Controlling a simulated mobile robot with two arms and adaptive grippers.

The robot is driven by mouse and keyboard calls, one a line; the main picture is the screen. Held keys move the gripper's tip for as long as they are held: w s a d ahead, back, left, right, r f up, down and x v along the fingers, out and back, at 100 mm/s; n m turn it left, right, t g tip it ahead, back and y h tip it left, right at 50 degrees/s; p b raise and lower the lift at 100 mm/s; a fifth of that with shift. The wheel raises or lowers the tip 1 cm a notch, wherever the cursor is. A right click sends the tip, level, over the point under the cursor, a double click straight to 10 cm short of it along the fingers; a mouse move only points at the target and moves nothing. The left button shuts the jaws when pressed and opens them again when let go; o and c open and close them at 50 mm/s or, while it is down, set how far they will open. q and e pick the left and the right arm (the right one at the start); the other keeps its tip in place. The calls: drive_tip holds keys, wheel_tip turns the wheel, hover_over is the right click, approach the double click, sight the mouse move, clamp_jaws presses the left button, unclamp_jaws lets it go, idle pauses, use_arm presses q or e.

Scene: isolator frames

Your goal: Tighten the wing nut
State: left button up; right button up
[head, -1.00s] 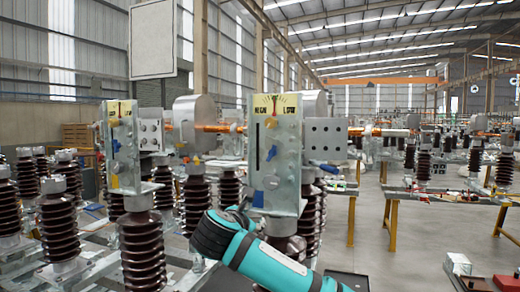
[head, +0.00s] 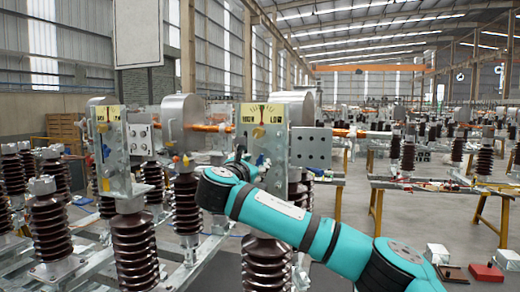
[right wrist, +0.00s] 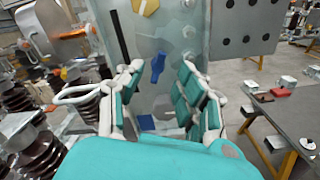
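The near isolator frame has an upright metal plate (head: 279,140) under a yellow HIGH/LOW scale. In the right wrist view, a blue wing nut (right wrist: 157,67) sits on this plate (right wrist: 170,30), to the right of a dark vertical slot. My right gripper (right wrist: 160,72) is open, with one finger on each side of the wing nut. A gap shows between the wing nut and both fingers. In the head view, my right gripper (head: 245,160) covers much of the plate's lower part, and only a bit of blue shows there. My left gripper is out of view.
A second isolator frame (head: 113,150) with a similar scale stands to the left. Brown ribbed insulators (head: 134,250) stand around the frames. A table (right wrist: 290,110) with small boxes stands at the right of the wrist view.

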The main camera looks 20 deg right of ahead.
sight(259, 161)
drive_tip(key=p+x, duration=0.2)
drive_tip(key=x, duration=0.3)
drive_tip(key=shift+w+d, duration=0.2)
drive_tip(key=shift+w, duration=0.1)
drive_tip(key=shift+f, duration=0.1)
clamp_jaws()
